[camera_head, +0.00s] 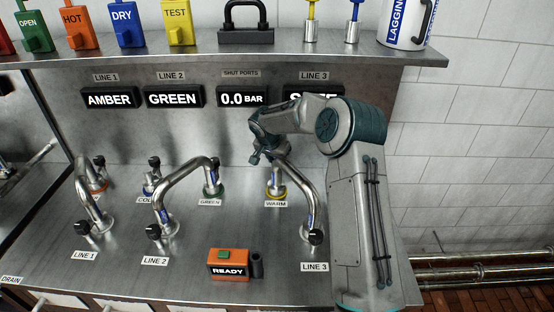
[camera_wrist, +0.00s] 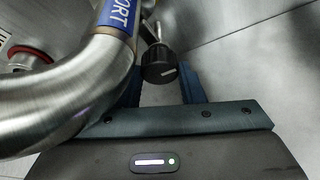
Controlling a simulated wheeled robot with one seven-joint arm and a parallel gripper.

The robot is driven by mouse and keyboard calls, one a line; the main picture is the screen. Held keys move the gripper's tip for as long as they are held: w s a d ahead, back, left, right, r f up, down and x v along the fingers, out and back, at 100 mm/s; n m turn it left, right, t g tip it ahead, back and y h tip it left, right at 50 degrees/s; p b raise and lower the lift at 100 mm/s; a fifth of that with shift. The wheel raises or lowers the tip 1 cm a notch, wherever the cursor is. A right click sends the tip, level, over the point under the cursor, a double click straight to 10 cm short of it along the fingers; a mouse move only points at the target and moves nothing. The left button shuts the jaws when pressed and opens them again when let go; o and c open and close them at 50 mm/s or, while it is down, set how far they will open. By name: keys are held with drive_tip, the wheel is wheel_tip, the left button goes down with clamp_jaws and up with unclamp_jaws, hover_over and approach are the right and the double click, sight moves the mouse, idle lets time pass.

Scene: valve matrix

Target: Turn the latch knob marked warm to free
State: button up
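The warm port (camera_head: 276,190) stands at the back of the steel bench, with a yellow collar and a WARM label (camera_head: 276,204). A bent steel pipe (camera_head: 306,190) runs from it to the LINE 3 port. My gripper (camera_head: 262,155) is at the top of this port and hides its latch knob in the head view. In the wrist view a black round knob (camera_wrist: 160,66) with a white line shows between my gripper's two fingers (camera_wrist: 162,84). The fingers look open around it; I cannot tell whether they touch it.
In the wrist view a thick steel pipe (camera_wrist: 60,100) with a blue label passes close on the left. The GREEN port (camera_head: 212,188) and another bent pipe (camera_head: 170,180) stand left. An orange READY box (camera_head: 228,264) sits in front. A shelf (camera_head: 200,55) with tags hangs above.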

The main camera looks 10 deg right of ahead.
drive_tip(key=shift+f+n+b, duration=0.1)
drive_tip(key=shift+n+b, duration=0.2)
drive_tip(key=shift+b, duration=0.1)
drive_tip(key=shift+n+t+y+b, duration=0.35)
drive_tip(key=shift+n+b, duration=0.25)
drive_tip(key=shift+n, duration=0.3)
drive_tip(key=shift+d+n+y, duration=0.1)
drive_tip(key=shift+n+y, duration=0.65)
drive_tip(key=shift+n, duration=0.95)
drive_tip(key=o, duration=1)
drive_tip(key=shift+r, duration=0.2)
drive_tip(key=b+v, duration=0.2)
drive_tip(key=v, duration=1.1)
drive_tip(key=shift+s+r, duration=0.25)
drive_tip(key=shift+r, duration=0.05)
